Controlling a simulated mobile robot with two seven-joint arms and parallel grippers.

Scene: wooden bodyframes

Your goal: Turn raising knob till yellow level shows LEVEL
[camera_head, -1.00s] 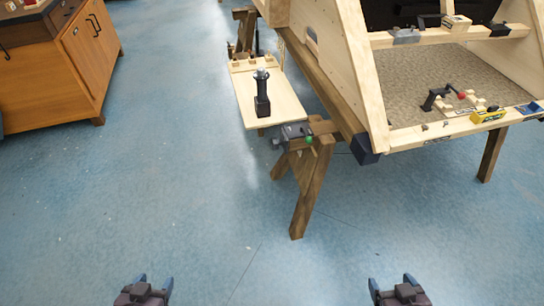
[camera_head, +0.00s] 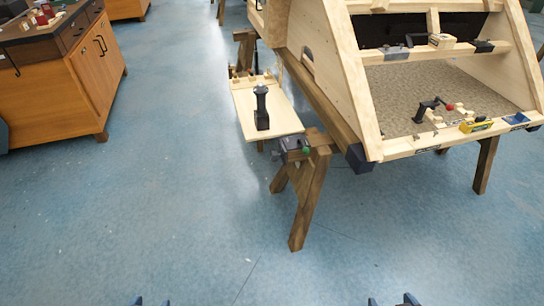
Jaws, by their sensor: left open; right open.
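A yellow level (camera_head: 476,126) lies on the front rail of the wooden frame at the right; its reading is too small to tell. A grey clamp-like device (camera_head: 291,144) with a green knob (camera_head: 306,149) sits on the sawhorse top at the frame's near left corner. A black crank (camera_head: 428,108) with a red knob (camera_head: 449,106) stands inside the frame near the level. I cannot tell which is the raising knob. Only the fingertips of my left gripper (camera_head: 151,301) and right gripper (camera_head: 393,300) show at the bottom edge, both open and empty, well short of the frame.
A sawhorse (camera_head: 308,200) with splayed legs supports the near corner. A side board (camera_head: 250,108) holding a black upright tool (camera_head: 262,108) juts out left of the frame. A wooden cabinet (camera_head: 87,72) stands at the far left. The blue floor (camera_head: 190,210) between is clear.

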